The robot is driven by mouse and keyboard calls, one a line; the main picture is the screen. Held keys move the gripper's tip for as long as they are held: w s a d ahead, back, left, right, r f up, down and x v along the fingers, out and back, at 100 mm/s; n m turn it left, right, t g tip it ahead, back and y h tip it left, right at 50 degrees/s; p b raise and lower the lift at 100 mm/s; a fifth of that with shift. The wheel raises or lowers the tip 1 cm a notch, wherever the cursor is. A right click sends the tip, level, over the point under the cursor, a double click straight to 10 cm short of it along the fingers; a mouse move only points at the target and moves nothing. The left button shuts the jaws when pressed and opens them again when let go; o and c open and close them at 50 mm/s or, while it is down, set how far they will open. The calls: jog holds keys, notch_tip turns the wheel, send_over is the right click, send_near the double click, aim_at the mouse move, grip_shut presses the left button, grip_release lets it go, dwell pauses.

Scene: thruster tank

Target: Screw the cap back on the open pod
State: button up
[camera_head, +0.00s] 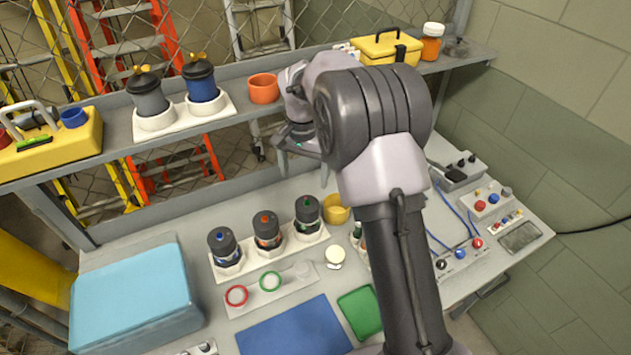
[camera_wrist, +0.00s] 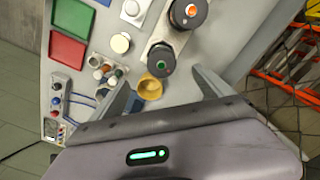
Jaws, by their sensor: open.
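Three dark pods stand in a white rack (camera_head: 270,258) on the table, with blue (camera_head: 224,248), red (camera_head: 267,231) and green (camera_head: 308,214) tops. All three look covered; I cannot tell which pod is open. A cream round piece (camera_head: 335,256), possibly a cap, sits on the table in front of the rack; it also shows in the wrist view (camera_wrist: 121,43). My gripper (camera_wrist: 161,78) is open and empty, high above the table behind the rack. In the wrist view the green-topped pod (camera_wrist: 162,60) and a yellow cup (camera_wrist: 150,88) show between its fingers.
A holder strip (camera_head: 252,293) with red and green rings lies before the rack. Blue (camera_head: 295,330) and green (camera_head: 360,311) mats lie nearer. A light-blue box (camera_head: 135,295) stands left. The shelf behind carries two more pods (camera_head: 203,82), an orange cup (camera_head: 263,88) and yellow boxes.

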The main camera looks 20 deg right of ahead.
aim_at(306, 207)
notch_tip(306, 207, down, 14)
jog(key=shift+f+b, duration=0.15)
jog(key=shift+b, duration=0.95)
jog(key=shift+c, duration=0.2)
jog(key=c, duration=1.3)
